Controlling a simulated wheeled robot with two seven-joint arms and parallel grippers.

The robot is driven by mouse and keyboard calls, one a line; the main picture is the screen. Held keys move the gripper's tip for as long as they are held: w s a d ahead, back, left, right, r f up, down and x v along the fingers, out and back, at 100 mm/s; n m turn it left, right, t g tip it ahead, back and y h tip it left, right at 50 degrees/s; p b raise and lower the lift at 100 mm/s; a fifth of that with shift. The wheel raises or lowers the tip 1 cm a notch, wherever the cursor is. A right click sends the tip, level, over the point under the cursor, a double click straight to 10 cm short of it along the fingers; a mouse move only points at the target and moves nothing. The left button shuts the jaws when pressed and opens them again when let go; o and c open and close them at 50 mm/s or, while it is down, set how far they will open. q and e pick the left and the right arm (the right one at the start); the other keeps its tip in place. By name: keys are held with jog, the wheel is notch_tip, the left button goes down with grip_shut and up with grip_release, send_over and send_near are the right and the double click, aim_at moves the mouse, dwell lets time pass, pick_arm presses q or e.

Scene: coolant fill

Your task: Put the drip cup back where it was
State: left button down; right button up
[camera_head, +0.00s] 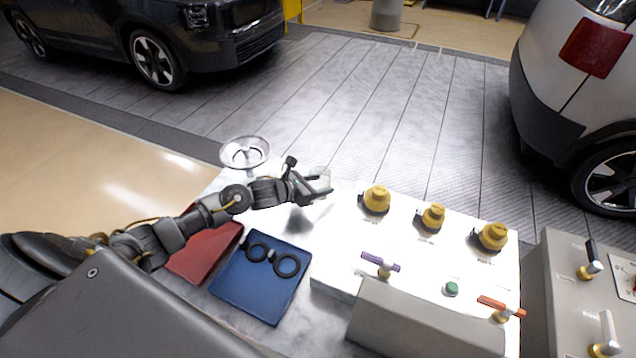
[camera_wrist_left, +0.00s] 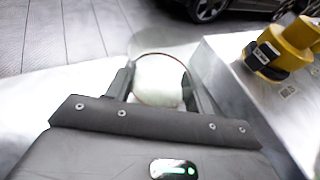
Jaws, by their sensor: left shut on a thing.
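The drip cup (camera_wrist_left: 158,82) is a clear, round-rimmed cup with a pale inside. In the left wrist view it sits between the two fingers of my left gripper (camera_wrist_left: 160,88), which is shut on it. In the head view my left gripper (camera_head: 318,188) is beside the left end of the fixture with yellow caps, and the cup (camera_head: 322,176) shows only faintly at its fingertips. Whether the cup touches the table cannot be told. My right gripper is not in view.
The fixture (camera_head: 345,240) bears several yellow caps (camera_head: 377,198), a purple-handled valve (camera_head: 380,262) and an orange-handled one (camera_head: 500,306). A metal funnel-like dish (camera_head: 245,152) stands behind my left arm. A blue mat (camera_head: 250,298) with black rings (camera_head: 287,264) and a red tray (camera_head: 205,252) lie in front.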

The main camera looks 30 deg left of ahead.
pick_arm(q)
jog(key=shift+f, duration=0.4)
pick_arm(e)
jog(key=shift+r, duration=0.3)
pick_arm(q)
jog(key=shift+f, duration=0.1)
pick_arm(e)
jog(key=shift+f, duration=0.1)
pick_arm(q)
jog(key=shift+f+b, duration=0.15)
jog(key=shift+b, duration=0.15)
jog(key=c, duration=0.6)
grip_release()
jog(key=shift+o, duration=0.2)
